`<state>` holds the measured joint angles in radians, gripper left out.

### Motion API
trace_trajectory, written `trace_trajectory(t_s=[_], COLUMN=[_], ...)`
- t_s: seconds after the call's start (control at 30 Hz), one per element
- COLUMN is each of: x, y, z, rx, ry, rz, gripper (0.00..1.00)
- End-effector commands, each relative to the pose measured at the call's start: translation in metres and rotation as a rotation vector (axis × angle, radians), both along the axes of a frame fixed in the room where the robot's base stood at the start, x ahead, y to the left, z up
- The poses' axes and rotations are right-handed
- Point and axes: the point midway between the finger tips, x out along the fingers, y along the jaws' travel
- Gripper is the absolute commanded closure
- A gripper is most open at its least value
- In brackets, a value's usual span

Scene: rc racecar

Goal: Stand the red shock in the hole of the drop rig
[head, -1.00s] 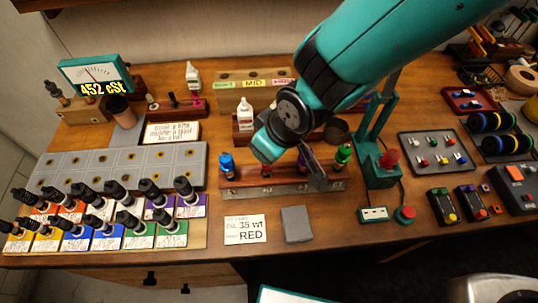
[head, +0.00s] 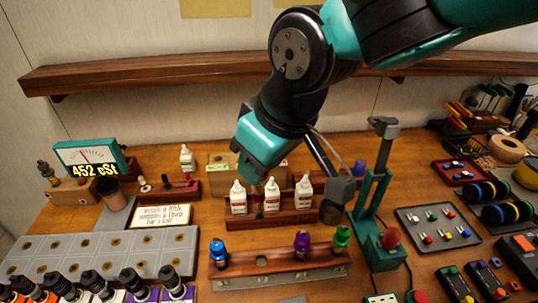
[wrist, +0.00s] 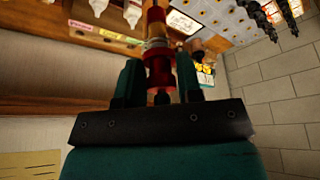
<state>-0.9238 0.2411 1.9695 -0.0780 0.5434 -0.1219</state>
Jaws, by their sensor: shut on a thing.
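The red shock (wrist: 159,70) is in the wrist view, a red body with a pale collar, clasped between the two dark teal fingers of my gripper (wrist: 158,62). In the head view, my wrist hangs over the back of the bench, above the white bottles, and hides most of the shock and the fingertips. What I take for the drop rig is a green stand (head: 373,205) with a grey head, right of my wrist. Its hole is not clearly visible. The shock rack (head: 277,270) holds blue (head: 217,252), purple (head: 302,243) and green (head: 341,238) shocks; one place between blue and purple looks empty.
Several white bottles (head: 238,198) stand in a wooden holder below my wrist. A wooden shelf (head: 150,72) runs along the wall behind my arm. A red knob (head: 390,238) sits by the stand's base. A parts tray (head: 437,232) lies to the right.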

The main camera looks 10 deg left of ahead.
Motion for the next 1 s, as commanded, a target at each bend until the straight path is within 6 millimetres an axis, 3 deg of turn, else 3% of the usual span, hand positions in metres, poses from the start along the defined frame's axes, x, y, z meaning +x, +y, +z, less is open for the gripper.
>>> trace_trajectory(t_s=[1.0], x=[0.000], y=[0.000], z=[0.065], rx=[0.001], ry=[0.000], rz=[0.000], gripper=[0.91])
